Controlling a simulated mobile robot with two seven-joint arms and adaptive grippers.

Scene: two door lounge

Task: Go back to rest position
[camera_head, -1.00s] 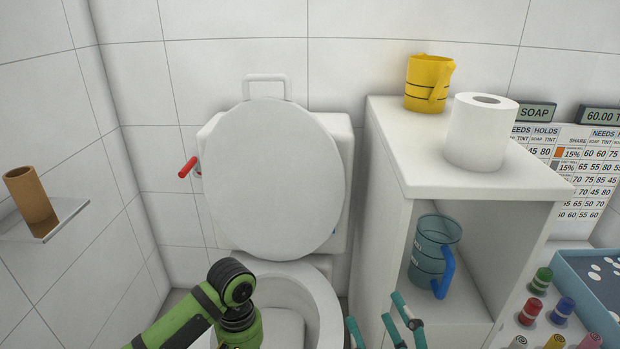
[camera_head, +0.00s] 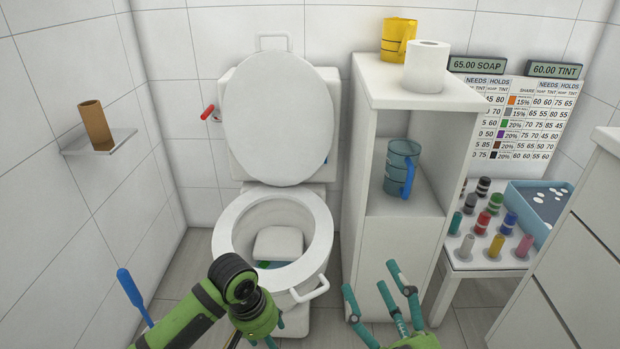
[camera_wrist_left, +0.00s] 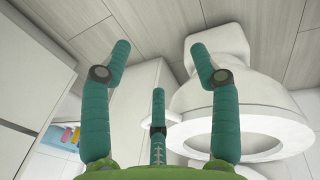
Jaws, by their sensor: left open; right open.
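My right gripper (camera_head: 370,280) is at the bottom of the head view, its teal fingers spread, open and empty, in front of the white cabinet. My left arm (camera_head: 190,310) comes in from the lower left, its wrist overlapping the toilet's front in the picture. Only bits of the left fingers show there, beside the wrist. In the left wrist view my left gripper (camera_wrist_left: 160,62) has its teal fingers apart with nothing between them. The white toilet (camera_head: 310,262) has its lid up and its bowl open; it also shows in the left wrist view (camera_wrist_left: 270,110).
The white cabinet (camera_head: 375,240) holds a yellow mug (camera_head: 395,38) and paper roll (camera_head: 427,68) on top, a blue mug (camera_head: 400,165) inside. At right, a low table has several bottles and a blue tray (camera_head: 530,190). A blue-handled stick (camera_head: 132,290) stands left. Drawers (camera_head: 570,260) stand far right.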

